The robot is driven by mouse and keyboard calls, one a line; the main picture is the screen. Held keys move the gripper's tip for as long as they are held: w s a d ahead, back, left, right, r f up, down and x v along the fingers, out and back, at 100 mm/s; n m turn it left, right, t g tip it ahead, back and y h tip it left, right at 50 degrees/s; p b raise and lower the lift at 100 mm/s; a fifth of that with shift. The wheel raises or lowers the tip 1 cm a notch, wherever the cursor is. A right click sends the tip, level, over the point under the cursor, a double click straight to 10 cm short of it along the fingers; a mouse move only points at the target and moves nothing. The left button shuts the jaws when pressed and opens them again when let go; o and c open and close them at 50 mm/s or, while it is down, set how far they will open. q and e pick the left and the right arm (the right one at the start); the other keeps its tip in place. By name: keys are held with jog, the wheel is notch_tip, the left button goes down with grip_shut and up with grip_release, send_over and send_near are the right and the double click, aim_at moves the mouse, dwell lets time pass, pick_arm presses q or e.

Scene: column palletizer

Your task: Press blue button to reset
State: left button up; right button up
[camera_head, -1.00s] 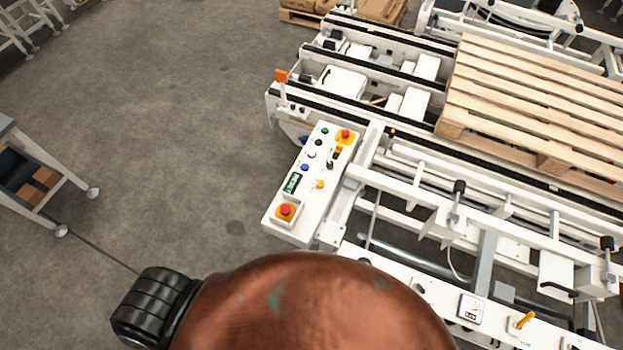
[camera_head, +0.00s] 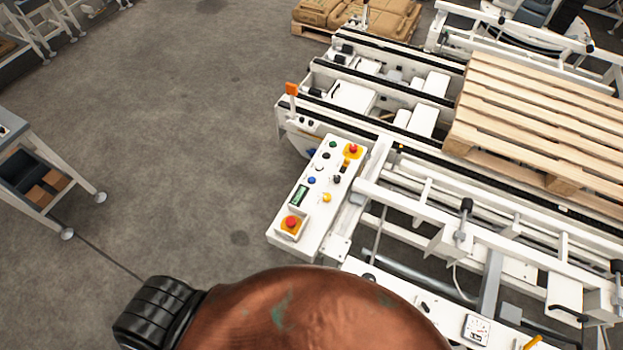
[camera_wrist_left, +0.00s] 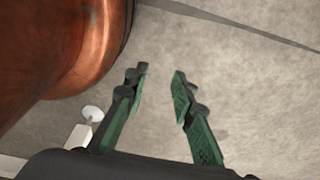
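The blue button (camera_head: 311,180) is a small round button on the sloped white control panel (camera_head: 283,250), in the middle of the head view. Other buttons sit around it: a green one and a black one above, a yellow one to its lower right, and a red emergency stop at each end. My left gripper (camera_wrist_left: 158,82) shows in the left wrist view with its two green-padded fingers apart and nothing between them. Grey floor lies beyond the fingers. Neither gripper shows in the head view, so no gripper is seen near the panel.
The white conveyor frame carries a wooden pallet (camera_head: 540,110) at the right. An orange signal piece (camera_head: 292,89) stands above the panel. A grey table (camera_head: 40,150) stands at the left. Open floor (camera_head: 170,150) lies between table and panel. Stacked sacks (camera_head: 385,18) are at the back.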

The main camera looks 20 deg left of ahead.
pick_arm(q)
grip_shut()
dwell(1.3)
